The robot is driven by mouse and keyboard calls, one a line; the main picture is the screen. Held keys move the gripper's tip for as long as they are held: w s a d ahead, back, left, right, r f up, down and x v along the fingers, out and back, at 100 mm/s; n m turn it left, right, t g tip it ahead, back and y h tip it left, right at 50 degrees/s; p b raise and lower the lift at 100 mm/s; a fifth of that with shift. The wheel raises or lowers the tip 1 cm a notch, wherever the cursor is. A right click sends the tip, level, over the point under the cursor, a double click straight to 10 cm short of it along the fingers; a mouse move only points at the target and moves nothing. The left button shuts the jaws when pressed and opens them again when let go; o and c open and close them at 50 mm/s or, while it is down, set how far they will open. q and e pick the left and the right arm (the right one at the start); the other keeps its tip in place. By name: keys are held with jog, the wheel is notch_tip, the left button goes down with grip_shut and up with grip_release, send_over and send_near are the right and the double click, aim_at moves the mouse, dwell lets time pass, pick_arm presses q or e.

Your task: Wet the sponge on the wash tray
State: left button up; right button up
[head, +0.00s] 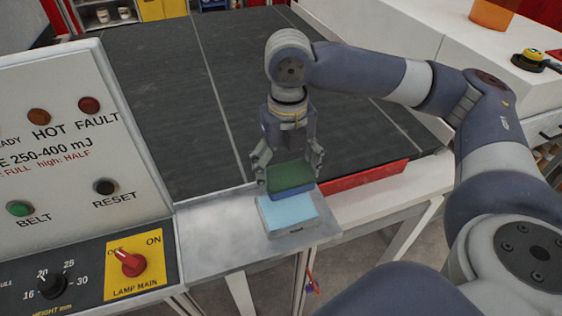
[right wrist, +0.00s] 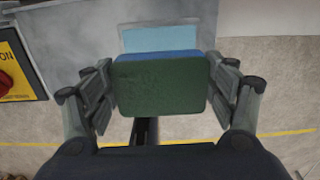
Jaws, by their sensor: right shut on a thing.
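The sponge (head: 290,177) has a dark green face and a blue layer. My right gripper (head: 288,175) is shut on it, with fingers on both sides. I cannot tell whether the sponge touches the tray. My left gripper is not in view.
The tray stands on a grey metal ledge (head: 215,225) beside a control panel (head: 70,150) with buttons and a red lamp switch (head: 132,263). A dark conveyor belt (head: 180,110) lies behind. A red strip (head: 363,188) runs right of the gripper. A white cabinet stands at right.

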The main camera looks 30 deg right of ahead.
jog(key=shift+s+f, duration=0.1)
jog(key=shift+s, duration=0.2)
jog(key=shift+w+f, duration=0.15)
jog(key=shift+f, duration=0.2)
jog(key=b, duration=0.2)
send_over(287, 203)
notch_tip(287, 203, down, 5)
jog(key=shift+a+r, duration=0.1)
jog(key=shift+r, duration=0.1)
jog(key=shift+f, duration=0.7)
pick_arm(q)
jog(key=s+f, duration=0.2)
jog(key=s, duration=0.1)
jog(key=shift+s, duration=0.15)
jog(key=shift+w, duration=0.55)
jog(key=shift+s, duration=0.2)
pick_arm(e)
jog(key=shift+f, duration=0.55)
